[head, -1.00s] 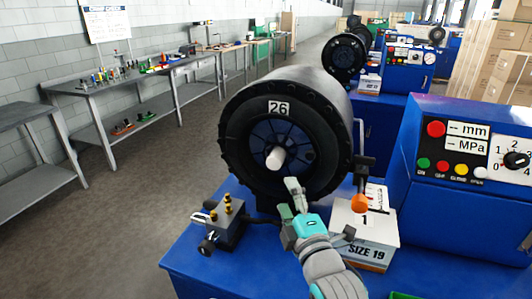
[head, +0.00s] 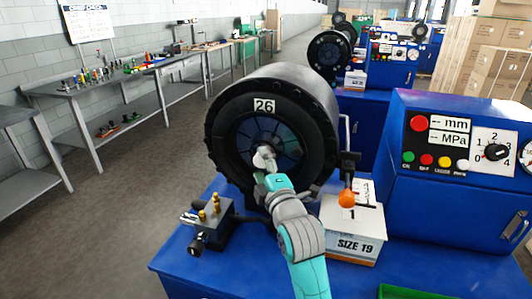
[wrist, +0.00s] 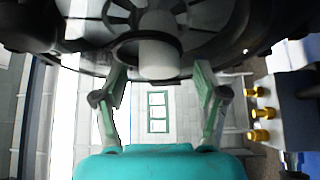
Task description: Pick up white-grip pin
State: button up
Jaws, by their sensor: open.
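The white-grip pin (wrist: 160,58) is a short white cylinder sticking out of the middle of the black crimper head (head: 226,128) marked 26. In the wrist view it lies between the two fingers of my gripper (wrist: 160,78), with a gap on each side. The fingers are open and hold nothing. In the head view my gripper (head: 266,166) is in front of the centre of the die ring and covers much of the pin. How far the fingertips reach along the pin is hard to tell.
A small block with brass knobs (head: 213,215) stands left of my arm. A SIZE 19 box (head: 357,246) and an orange knob (head: 346,198) are to the right, before the blue control cabinet (head: 440,190). Grey benches (head: 120,85) line the left wall.

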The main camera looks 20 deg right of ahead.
jog(key=c, duration=1.3)
grip_shut()
jog(key=shift+r, duration=0.1)
